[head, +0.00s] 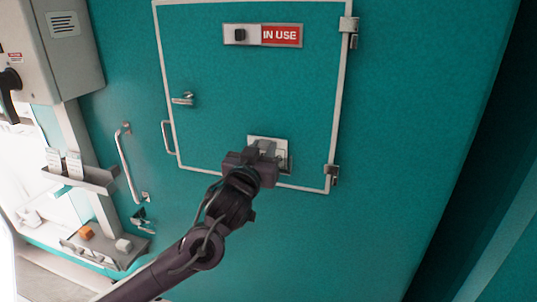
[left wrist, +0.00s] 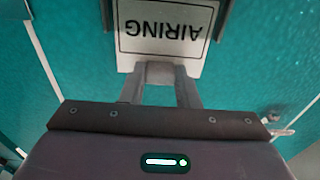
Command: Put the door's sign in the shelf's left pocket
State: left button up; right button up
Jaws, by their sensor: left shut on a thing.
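The door's sign (left wrist: 166,22) is a white plate with a dark border, and it reads AIRING upside down in the left wrist view. In the head view, its pale upper part (head: 262,139) shows low on the teal door (head: 250,85). My left gripper (head: 265,152) is shut on the sign's near edge, and its fingers also show in the left wrist view (left wrist: 160,73). Dark rails flank the sign; I cannot tell whether it still sits in a holder. The grey shelf (head: 95,180) at the left bears two white cards (head: 64,162); its pockets are too small to make out. My right gripper is not in view.
A red IN USE plate (head: 281,35) is high on the door. A latch handle (head: 184,99) and a grab bar (head: 127,165) stick out left of my arm. The wall right of the door is bare.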

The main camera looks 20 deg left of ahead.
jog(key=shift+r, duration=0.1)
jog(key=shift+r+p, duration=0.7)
jog(key=shift+p, duration=0.1)
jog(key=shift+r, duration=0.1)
dwell(0.3)
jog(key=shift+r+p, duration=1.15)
jog(key=shift+p, duration=0.1)
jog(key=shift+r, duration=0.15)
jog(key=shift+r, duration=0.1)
